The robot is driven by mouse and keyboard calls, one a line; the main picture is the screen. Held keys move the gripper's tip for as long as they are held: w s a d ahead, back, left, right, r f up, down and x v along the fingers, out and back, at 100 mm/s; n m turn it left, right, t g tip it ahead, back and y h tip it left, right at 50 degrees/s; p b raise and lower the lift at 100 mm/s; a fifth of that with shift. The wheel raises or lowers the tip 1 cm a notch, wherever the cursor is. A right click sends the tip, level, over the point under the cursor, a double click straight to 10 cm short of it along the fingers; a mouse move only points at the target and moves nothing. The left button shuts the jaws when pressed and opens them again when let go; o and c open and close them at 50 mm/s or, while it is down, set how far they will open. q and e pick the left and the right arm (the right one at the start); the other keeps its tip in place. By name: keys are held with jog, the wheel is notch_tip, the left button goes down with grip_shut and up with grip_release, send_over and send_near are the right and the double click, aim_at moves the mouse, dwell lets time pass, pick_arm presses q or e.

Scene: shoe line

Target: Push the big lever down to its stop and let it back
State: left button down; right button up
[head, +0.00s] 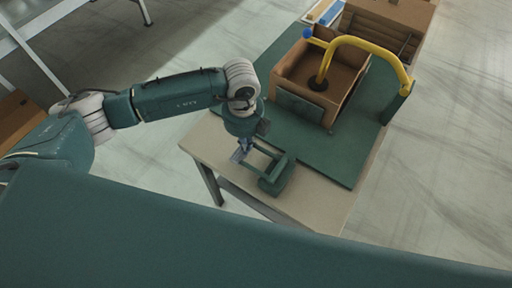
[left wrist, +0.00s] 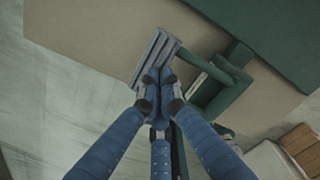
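A green lever device (head: 277,178) stands at the near edge of the table, with a grey ribbed pad (head: 238,155) on its left end. In the left wrist view the grey pad (left wrist: 154,56) lies just beyond my fingertips and green bars (left wrist: 226,82) run to its right. My left gripper (head: 243,147) points down at the pad. In the left wrist view its blue fingers (left wrist: 160,92) come together, with nothing seen between them. I cannot tell whether the tips touch the pad. My right gripper is not in view.
A green mat (head: 345,165) covers much of the beige table (head: 312,205). A brown open box (head: 342,98) stands on it, with a yellow curved bar (head: 372,46) arching over it and a blue ball (head: 308,33) beside it. Brown crates (head: 385,30) stand behind.

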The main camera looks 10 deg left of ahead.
pick_arm(q)
notch_tip(320, 180, up, 11)
jog(key=p, duration=0.7)
jog(key=shift+r, duration=0.15)
dwell(0.3)
